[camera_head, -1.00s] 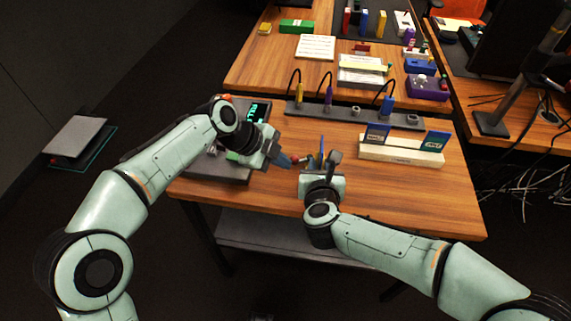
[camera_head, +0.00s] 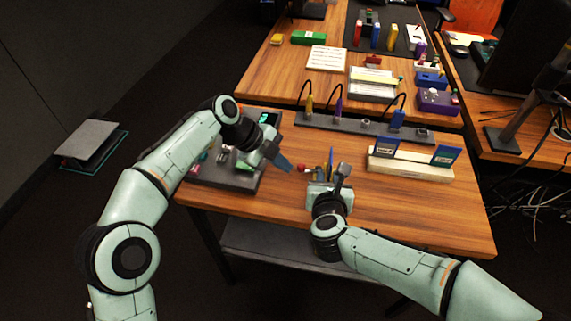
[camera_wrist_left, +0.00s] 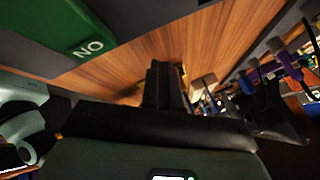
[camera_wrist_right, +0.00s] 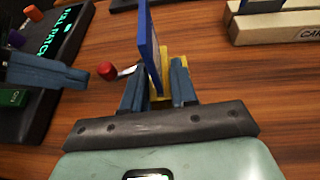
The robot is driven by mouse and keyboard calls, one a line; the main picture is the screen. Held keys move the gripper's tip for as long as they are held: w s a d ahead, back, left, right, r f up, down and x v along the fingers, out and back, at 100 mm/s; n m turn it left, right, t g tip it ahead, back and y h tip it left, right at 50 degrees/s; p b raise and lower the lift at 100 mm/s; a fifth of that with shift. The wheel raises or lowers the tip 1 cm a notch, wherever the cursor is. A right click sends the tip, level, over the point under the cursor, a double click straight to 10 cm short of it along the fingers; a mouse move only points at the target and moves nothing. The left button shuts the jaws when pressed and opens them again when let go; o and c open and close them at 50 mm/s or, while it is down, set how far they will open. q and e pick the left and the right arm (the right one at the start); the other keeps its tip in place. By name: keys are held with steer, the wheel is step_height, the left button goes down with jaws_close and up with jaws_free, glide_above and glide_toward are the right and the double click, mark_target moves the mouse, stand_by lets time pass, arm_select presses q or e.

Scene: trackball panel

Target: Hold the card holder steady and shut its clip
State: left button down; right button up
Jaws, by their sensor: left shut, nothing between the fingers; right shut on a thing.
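The card holder shows in the right wrist view as a yellow piece (camera_wrist_right: 162,62) with an upright blue plate (camera_wrist_right: 149,45) beside it. A metal lever with a red knob (camera_wrist_right: 106,71), seemingly its clip, sticks out to the left. The blue plate also shows in the head view (camera_head: 331,158). My right gripper (camera_wrist_right: 158,88) is shut on the yellow piece, low over the table; it also shows in the head view (camera_head: 341,172). My left gripper (camera_head: 286,166) is shut and empty, its tips just left of the red knob (camera_head: 300,169), with a small gap apparent.
A dark panel with green lettering (camera_head: 230,180) and a green block stands under my left forearm. A grey strip with plugged cables (camera_head: 355,123) runs behind. The table's front right is clear.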

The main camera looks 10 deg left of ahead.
mark_target(301, 164)
arm_select(q)
steer(key=shift+a, duration=0.1)
steer(key=v, duration=1)
stand_by(0.3)
steer(key=c, duration=1)
jaws_free()
steer(key=shift+d+n, duration=0.4)
steer(key=shift+n, duration=0.1)
steer(key=s+d+r+n+t+y, duration=0.1)
steer(key=d+r+n+y, duration=0.15)
steer(key=n, duration=0.55)
steer(key=d+r+n+y, duration=0.15)
steer(key=d+n, duration=0.25)
steer(key=n, duration=0.4)
steer(key=shift+t, duration=0.3)
steer(key=x, duration=1.2)
steer(key=shift+a+f, duration=0.1)
steer(key=shift+f, duration=0.1)
